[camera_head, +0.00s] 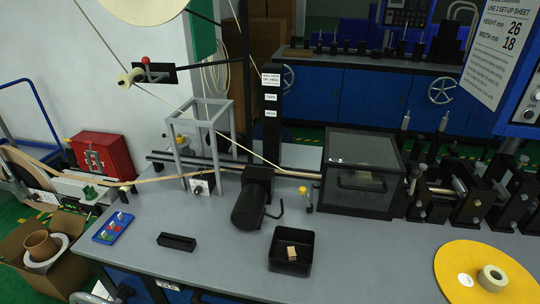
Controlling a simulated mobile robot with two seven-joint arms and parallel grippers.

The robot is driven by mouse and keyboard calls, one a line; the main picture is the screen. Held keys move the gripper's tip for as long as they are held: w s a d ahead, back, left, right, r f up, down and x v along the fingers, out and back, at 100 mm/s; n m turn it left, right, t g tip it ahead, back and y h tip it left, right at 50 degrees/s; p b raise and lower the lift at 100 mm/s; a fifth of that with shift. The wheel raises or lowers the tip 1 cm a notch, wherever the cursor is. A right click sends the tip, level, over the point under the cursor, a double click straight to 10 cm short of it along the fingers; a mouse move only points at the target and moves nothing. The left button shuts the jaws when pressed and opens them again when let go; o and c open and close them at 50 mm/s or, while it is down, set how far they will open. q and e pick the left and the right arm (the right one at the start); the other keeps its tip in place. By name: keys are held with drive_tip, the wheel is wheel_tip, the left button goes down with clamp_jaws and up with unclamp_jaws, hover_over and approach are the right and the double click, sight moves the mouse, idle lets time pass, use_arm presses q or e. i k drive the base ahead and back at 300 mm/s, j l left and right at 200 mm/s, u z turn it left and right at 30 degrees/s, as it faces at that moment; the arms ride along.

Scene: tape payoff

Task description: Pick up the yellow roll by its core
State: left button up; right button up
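The yellow roll (452,262) lies flat on the grey table at the lower right, a wide thin disc. Its pale core (492,278) is a short cream ring with a dark hole, standing up right of the disc's middle. A small white label (465,280) is on the yellow face. The roll's lower edge is near the bottom of the picture. Neither of my grippers can be made out in this view.
A black open bin (310,262) with a small tan block, a black motor (250,205) and a black slotted block (176,242) stand on the table. A dark box (360,172) and black roller stands (470,195) are behind the roll.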

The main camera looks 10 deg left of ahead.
sight(465, 271)
drive_tip(key=z, duration=1.55)
drive_tip(key=u, duration=0.65)
drive_tip(key=l+u, duration=0.2)
drive_tip(key=u, duration=0.2)
drive_tip(key=l+u, duration=0.45)
drive_tip(key=u, duration=0.3)
drive_tip(key=k+l+u, duration=0.25)
drive_tip(key=l, duration=0.15)
drive_tip(key=k+l+u, duration=0.3)
drive_tip(key=k+l, duration=0.25)
drive_tip(key=l, duration=0.15)
drive_tip(key=k+l+u, duration=0.1)
drive_tip(key=l, duration=0.4)
